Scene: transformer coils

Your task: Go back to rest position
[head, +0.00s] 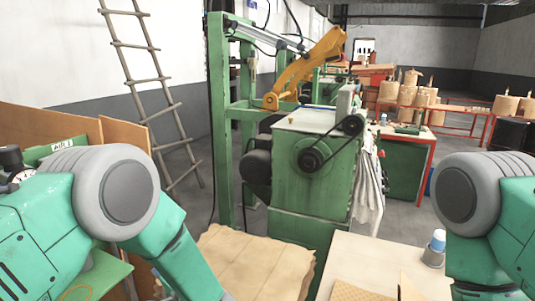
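My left arm comes in from the lower left, green with a grey joint, and runs down out of the bottom edge. My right arm stands at the right edge, also green and grey, and leaves the picture at the bottom right. Both grippers are out of view, so I cannot see what they hold or touch.
A green winding machine (315,165) stands ahead. A light brown stack of sheets (255,262) lies low in front of it. A pale table (395,262) at right bears a blue-capped container (436,245). A ladder (147,85) leans at left. Coils (408,95) stand farther back.

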